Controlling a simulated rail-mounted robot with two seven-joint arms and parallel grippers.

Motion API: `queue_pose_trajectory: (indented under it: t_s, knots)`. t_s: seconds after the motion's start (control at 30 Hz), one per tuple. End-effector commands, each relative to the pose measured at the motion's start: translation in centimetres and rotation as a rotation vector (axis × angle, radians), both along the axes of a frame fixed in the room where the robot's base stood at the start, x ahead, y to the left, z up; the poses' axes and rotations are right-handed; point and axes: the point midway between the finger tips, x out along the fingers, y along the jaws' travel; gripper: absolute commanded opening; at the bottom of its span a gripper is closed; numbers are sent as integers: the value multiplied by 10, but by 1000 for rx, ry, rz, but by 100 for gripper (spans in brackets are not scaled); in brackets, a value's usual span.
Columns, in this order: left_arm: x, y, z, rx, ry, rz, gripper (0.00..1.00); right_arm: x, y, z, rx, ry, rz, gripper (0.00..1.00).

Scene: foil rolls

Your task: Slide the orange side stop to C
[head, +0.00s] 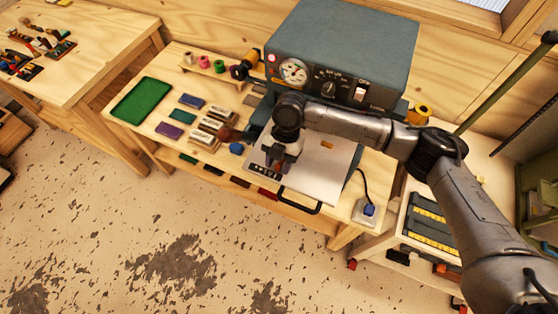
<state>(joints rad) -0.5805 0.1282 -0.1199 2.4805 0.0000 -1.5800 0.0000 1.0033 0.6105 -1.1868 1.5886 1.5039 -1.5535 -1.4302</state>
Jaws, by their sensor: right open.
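The grey press (345,45) has a gauge and dials on its front, and a pale metal bed (315,178) in front of it. A small orange piece (327,144) lies on the bed's far part, right of my gripper; it looks like the side stop, but I cannot be sure. A dark strip with small pale marks (265,173) lies at the bed's front left; its letters, C included, are too small to read. My right gripper (280,166) points down over the bed's left part, open. Its fingertips are small and partly hidden by the wrist. My left gripper is not in view.
A green tray (142,100), several coloured blocks (170,130) and foil rolls (204,62) stand left of the press. A black handle (300,203) juts from the bed's front.

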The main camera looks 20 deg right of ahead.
Motion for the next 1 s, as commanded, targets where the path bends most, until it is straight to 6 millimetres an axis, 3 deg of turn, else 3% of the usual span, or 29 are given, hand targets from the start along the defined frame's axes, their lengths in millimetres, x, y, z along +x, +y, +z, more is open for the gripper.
queue_pose_trajectory:
  t_s: [0.27, 0.7, 1.0]
  knots:
    - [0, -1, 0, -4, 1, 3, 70, 0, 0, -1, 0, 0, 0, 43]
    - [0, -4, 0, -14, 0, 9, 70, 0, 0, 0, 0, 0, 0, 0]
    - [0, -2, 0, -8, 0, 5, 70, 0, 0, 0, 0, 0, 0, 0]
